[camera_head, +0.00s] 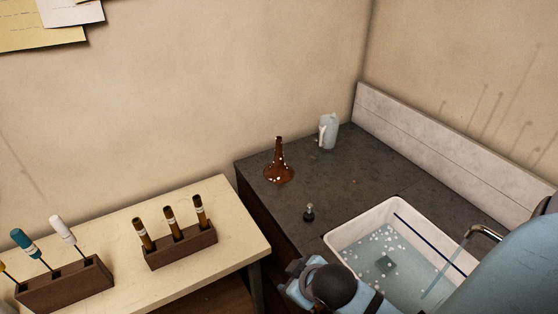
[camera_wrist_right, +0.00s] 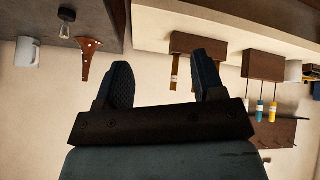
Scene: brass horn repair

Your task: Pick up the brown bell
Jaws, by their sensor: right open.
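The brown bell (camera_head: 279,170) is a flared brass-horn piece with pale specks. It stands upright, wide end down, on the dark counter (camera_head: 290,205), left of the white jug. In the right wrist view the bell (camera_wrist_right: 88,57) shows at the upper left, appearing inverted, beyond and left of the fingers. My right gripper (camera_wrist_right: 165,82) is open and empty, its two dark fingers spread apart. In the head view part of my right arm shows at the bottom, in front of the counter and below the bell. My left gripper is not in view.
A white basin of water (camera_head: 345,240) is at right. The cream table (camera_head: 125,220) holds a rack of brown-handled tools (camera_head: 181,246) and a screwdriver rack (camera_head: 65,287).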

